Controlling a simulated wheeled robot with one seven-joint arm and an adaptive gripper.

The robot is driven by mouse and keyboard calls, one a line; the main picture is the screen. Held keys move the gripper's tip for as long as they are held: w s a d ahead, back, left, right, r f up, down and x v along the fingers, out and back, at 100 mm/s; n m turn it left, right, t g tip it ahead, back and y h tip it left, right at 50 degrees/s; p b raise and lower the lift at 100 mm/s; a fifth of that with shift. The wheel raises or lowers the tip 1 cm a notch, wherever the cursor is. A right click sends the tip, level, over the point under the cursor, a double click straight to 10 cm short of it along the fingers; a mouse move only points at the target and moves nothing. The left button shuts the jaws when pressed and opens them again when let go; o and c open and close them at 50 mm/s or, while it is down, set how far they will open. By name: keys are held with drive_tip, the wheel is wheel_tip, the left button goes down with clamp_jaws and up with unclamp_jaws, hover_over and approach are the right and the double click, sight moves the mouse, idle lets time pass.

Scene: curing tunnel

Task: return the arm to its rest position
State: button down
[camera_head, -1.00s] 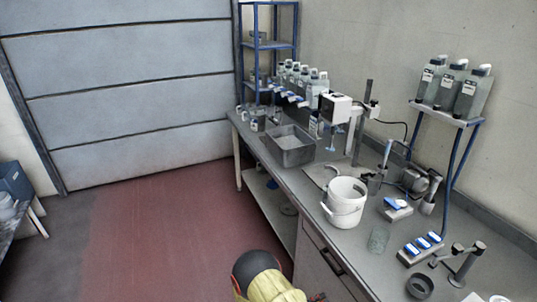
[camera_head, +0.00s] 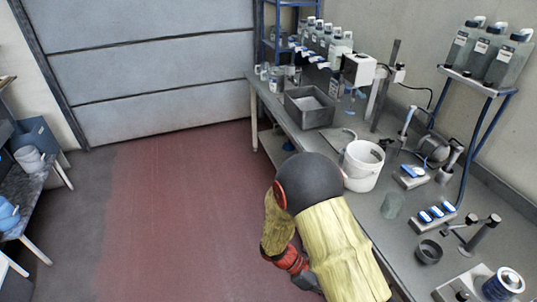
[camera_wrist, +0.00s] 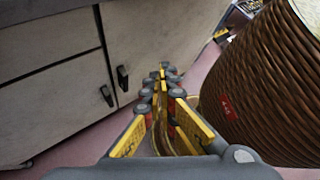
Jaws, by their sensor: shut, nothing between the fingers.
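My gripper (camera_wrist: 162,73) shows in the wrist view with its yellow and grey fingers drawn together and nothing between the tips. It points along the floor, with grey cabinet fronts on the left and a brown ribbed, basket-like container on the right. In the head view my arm (camera_head: 335,245) is folded at the bottom, in front of the bench. It has a dark rounded joint, yellow covers and a red band. The fingers cannot be made out in the head view.
The bench (camera_head: 345,215) on the right carries a white bucket (camera_head: 362,168), a grey tray (camera_head: 310,112) and a glass beaker (camera_head: 392,206). The cabinet (camera_wrist: 55,75) and the brown container (camera_wrist: 265,85) flank my gripper. Red floor (camera_head: 190,215) is open on the left.

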drive_tip(key=s+a+r+m+t+y, duration=0.2)
drive_tip(key=a+r+m+y, duration=0.15)
drive_tip(key=r+m, duration=0.5)
drive_tip(key=s+a+r+m+t+y, duration=0.2)
drive_tip(key=r+m+y, duration=0.3)
drive_tip(key=r, duration=0.6)
drive_tip(key=s+d+r+m+t+y, duration=0.1)
drive_tip(key=r+t, duration=0.2)
drive_tip(key=r, duration=0.5)
drive_tip(key=s+d+r+m+t, duration=0.1)
drive_tip(key=s+r+m+t, duration=0.1)
drive_tip(key=r, duration=0.5)
drive_tip(key=shift+s+d+r+t+y, duration=0.25)
drive_tip(key=shift+d+r+t+y, duration=0.15)
drive_tip(key=shift+t, duration=0.2)
